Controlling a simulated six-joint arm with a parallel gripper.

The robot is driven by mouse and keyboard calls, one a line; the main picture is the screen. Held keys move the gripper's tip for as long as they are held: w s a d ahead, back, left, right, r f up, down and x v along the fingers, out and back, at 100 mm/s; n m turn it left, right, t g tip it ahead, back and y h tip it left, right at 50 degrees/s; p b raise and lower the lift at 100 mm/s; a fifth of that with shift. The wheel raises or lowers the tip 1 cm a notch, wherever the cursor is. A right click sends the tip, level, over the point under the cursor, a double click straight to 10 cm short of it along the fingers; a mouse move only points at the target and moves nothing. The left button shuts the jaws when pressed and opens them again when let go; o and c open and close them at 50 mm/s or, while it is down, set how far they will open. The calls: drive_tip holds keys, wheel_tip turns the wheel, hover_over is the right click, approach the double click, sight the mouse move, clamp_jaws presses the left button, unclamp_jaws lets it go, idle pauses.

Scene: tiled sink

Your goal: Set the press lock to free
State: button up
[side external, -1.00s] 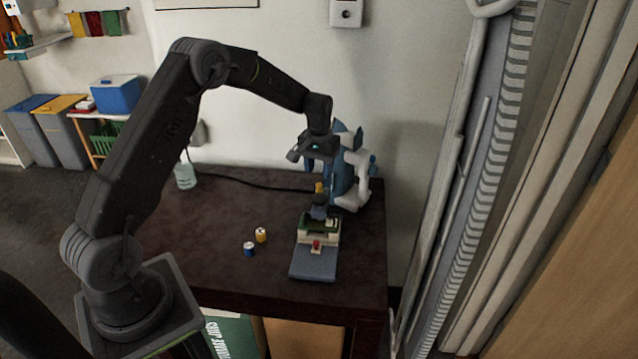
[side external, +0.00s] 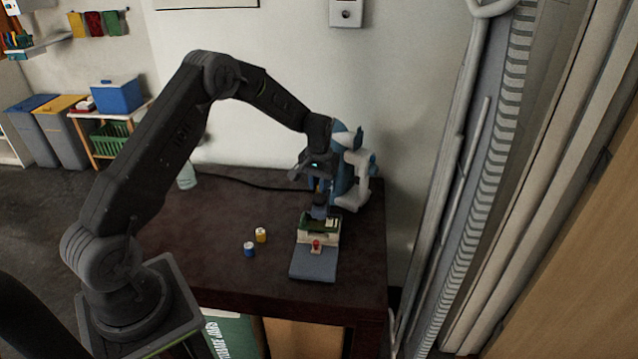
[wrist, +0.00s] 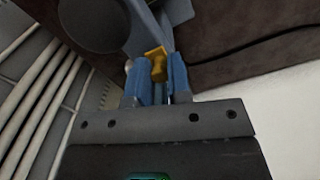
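The press (side external: 352,180) is a blue and pale grey machine at the back right of the table. A small yellow part (side external: 319,187), which looks like the press lock, sits at its front left, largely hidden under my gripper. In the wrist view the yellow part (wrist: 157,63) shows between the tips of my gripper's blue fingers (wrist: 162,72). The fingers are apart, one on each side of it; I cannot tell if they touch it. In the side view my gripper (side external: 317,180) points down just above the press's front.
A bed with green and white blocks and a red knob (side external: 316,245) stands in front of the press on a grey-blue plate (side external: 313,265). The left tabletop is clear.

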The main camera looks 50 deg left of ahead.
sight(328, 193)
clamp_jaws()
drive_tip(key=shift+w+d, duration=0.9)
drive_tip(key=o, duration=0.5)
unclamp_jaws()
drive_tip(key=shift+o, duration=0.2)
drive_tip(key=shift+r, duration=0.1)
wheel_tip(328, 193, up, 14)
